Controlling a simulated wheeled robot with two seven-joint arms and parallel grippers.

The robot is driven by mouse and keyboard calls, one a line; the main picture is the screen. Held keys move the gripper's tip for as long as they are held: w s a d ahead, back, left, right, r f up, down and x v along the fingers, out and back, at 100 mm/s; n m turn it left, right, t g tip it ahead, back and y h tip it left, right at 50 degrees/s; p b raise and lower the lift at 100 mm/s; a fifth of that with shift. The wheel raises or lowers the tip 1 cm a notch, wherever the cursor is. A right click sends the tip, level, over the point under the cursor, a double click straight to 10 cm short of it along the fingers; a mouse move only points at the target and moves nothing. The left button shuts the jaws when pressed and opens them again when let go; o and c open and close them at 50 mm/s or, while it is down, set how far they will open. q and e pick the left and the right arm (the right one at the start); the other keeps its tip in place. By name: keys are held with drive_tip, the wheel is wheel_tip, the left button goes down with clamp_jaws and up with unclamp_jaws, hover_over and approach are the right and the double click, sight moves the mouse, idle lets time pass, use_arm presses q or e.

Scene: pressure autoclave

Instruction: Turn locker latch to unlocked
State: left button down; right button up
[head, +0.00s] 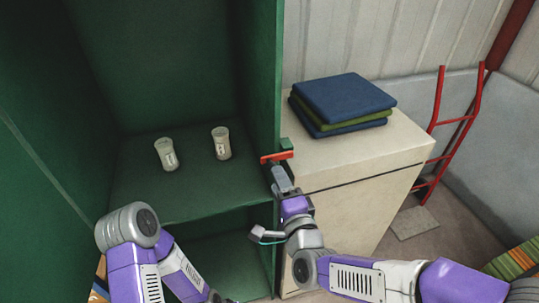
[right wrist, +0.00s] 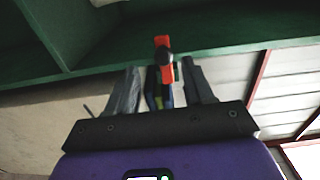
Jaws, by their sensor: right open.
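The red latch (head: 277,157) sits at the front edge of the green locker's right wall, its bar lying roughly level in the head view. My right gripper (head: 279,170) is just below the latch. In the right wrist view my right gripper (right wrist: 163,78) has its fingers spread apart, with the latch ahead between the tips; contact cannot be told. My left arm shows at lower left, but its gripper is out of view.
The open green locker (head: 165,60) has two pale jars, one left (head: 166,154) and one right (head: 221,143), on its shelf. A cream cabinet (head: 350,190) with folded cloths (head: 343,98) stands close at right. A red hand truck (head: 437,130) stands beyond it.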

sight(269, 160)
drive_tip(key=x, duration=0.7)
drive_tip(key=shift+w+a+r, duration=0.1)
drive_tip(key=shift+w+r, duration=0.15)
clamp_jaws()
